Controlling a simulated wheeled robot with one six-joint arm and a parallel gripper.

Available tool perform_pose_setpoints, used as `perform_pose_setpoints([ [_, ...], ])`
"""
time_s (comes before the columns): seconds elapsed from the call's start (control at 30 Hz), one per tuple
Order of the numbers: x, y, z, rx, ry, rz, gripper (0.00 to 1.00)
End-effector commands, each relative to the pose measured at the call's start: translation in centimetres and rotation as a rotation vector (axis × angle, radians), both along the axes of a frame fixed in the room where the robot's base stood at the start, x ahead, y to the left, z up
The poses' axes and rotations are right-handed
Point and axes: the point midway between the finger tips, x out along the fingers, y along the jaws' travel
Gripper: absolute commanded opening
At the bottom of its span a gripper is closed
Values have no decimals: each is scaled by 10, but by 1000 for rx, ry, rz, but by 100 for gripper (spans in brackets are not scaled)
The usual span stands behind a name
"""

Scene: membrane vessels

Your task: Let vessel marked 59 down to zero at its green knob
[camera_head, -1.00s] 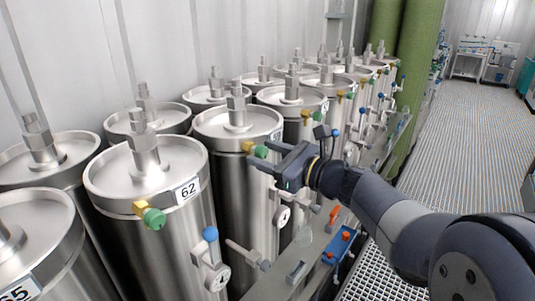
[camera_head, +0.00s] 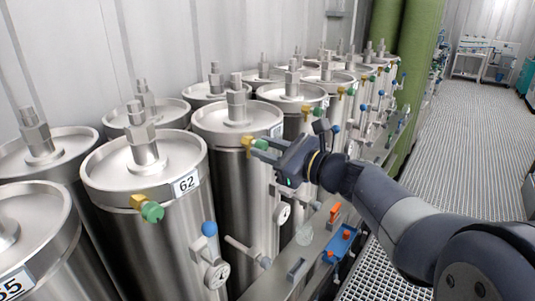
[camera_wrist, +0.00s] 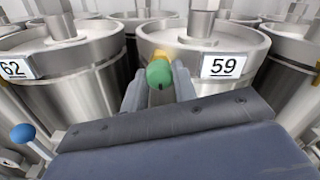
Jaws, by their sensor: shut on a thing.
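The vessel marked 59 is a tall steel cylinder (camera_head: 232,172) in the head view. Its number label (camera_wrist: 226,66) is readable in the wrist view, just right of the knob. Its green knob (camera_wrist: 159,73) sits on a yellow fitting (camera_head: 248,142) at the vessel's upper rim. My gripper (camera_wrist: 157,84) has one finger on each side of the green knob and is shut on it. In the head view my gripper (camera_head: 262,153) reaches the knob from the right and partly hides it.
The vessel marked 62 (camera_head: 181,215) stands on the left with its own green knob (camera_head: 152,212) and a blue-handled valve (camera_head: 209,229). A gauge (camera_head: 283,213) sits below my gripper. A blue tray with orange parts (camera_head: 340,243) lies on the ledge. The grated aisle is clear.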

Motion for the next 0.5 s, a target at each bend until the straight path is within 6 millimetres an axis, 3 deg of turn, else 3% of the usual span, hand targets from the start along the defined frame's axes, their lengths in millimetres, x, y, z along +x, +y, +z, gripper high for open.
perform_pose_setpoints([
  [0.5, 0, 0, -7, -277, -360, -1, 4],
])
